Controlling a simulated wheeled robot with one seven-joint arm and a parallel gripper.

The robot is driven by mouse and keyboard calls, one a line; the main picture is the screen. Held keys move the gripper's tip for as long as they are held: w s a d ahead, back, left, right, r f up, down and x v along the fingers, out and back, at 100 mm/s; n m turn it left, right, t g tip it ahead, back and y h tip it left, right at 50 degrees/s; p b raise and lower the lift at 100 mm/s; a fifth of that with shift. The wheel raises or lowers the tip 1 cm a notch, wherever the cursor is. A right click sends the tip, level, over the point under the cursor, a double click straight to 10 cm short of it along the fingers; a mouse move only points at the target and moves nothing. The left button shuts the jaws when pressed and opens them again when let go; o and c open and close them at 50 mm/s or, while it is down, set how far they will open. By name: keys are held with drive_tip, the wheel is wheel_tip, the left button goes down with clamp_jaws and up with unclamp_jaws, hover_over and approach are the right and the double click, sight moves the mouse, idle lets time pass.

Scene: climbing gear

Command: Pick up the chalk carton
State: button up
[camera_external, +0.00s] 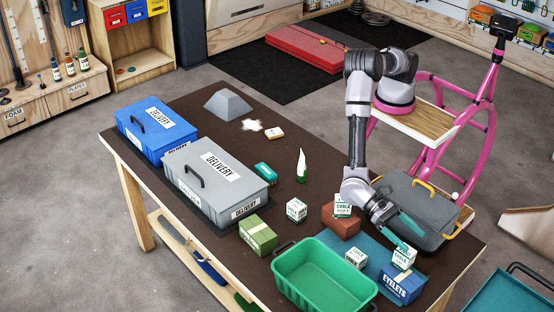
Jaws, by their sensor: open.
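Several small white-and-green chalk cartons are on the table. One (403,257) is at the right, just beyond the blue eyelets box (402,286); I cannot tell if it rests on that box. Another (356,258) is on the blue mat (376,285), and one (296,210) stands on the dark table top. One more (342,205) is at the brown block (341,225), seemingly on top of it. My gripper (416,243) is open, with its teal fingers pointing down right. They are close to the carton by the eyelets box; whether they touch it is unclear.
A green bin (318,286) stands at the table's front. A grey case (415,195) with yellow handles lies just behind my gripper. A green-and-cream box (257,236) and grey (205,185) and blue (152,128) delivery boxes are to the left. The table middle has free room.

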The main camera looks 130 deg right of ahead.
sight(411, 262)
drive_tip(key=shift+a+f+m, duration=0.15)
drive_tip(key=shift+a+f, duration=0.05)
drive_tip(key=shift+f, duration=0.35)
drive_tip(key=shift+a+f+m, duration=0.15)
drive_tip(key=shift+f, duration=0.35)
wheel_tip(411, 262, down, 6)
drive_tip(key=shift+f, duration=0.2)
drive_tip(key=shift+x, duration=1.2)
drive_tip(key=shift+a+f, duration=0.1)
drive_tip(key=shift+a, duration=0.2)
clamp_jaws()
